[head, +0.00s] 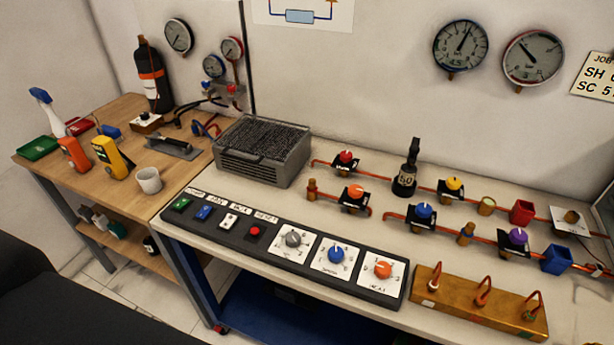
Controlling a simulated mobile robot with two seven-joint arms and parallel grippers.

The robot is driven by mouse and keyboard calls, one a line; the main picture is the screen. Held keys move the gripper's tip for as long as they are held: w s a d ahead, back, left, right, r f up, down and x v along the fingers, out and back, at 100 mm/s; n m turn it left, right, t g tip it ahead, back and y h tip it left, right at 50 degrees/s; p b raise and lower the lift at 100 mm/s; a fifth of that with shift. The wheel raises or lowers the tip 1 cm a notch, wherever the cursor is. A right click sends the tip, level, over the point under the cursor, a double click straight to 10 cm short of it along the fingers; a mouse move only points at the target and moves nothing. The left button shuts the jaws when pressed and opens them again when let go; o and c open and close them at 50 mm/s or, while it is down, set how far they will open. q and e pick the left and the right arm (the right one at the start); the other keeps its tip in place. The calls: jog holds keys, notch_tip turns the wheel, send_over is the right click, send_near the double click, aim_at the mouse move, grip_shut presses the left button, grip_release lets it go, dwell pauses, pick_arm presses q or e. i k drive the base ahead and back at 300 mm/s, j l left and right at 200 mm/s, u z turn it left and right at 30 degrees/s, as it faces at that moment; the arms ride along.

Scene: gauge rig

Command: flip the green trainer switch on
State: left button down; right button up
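The green trainer switch (181,204) sits at the far left end of the dark control panel (345,287), on the near left part of the white bench. It is small, with a pale label behind it. I cannot tell from its rocker which way it is set. To its right, in the same row, are a blue switch (205,212), a white switch (229,221) and a red button (255,230). Nothing covers the green switch. Neither of my grippers shows in the head view.
Right of the switches are a grey knob (293,239), a blue knob (336,254) and an orange knob (382,269). A grey ribbed box (262,151) stands behind the panel. Pipes with valves run behind the panel.

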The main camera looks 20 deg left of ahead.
aim_at(180, 205)
jog(key=u, duration=1.55)
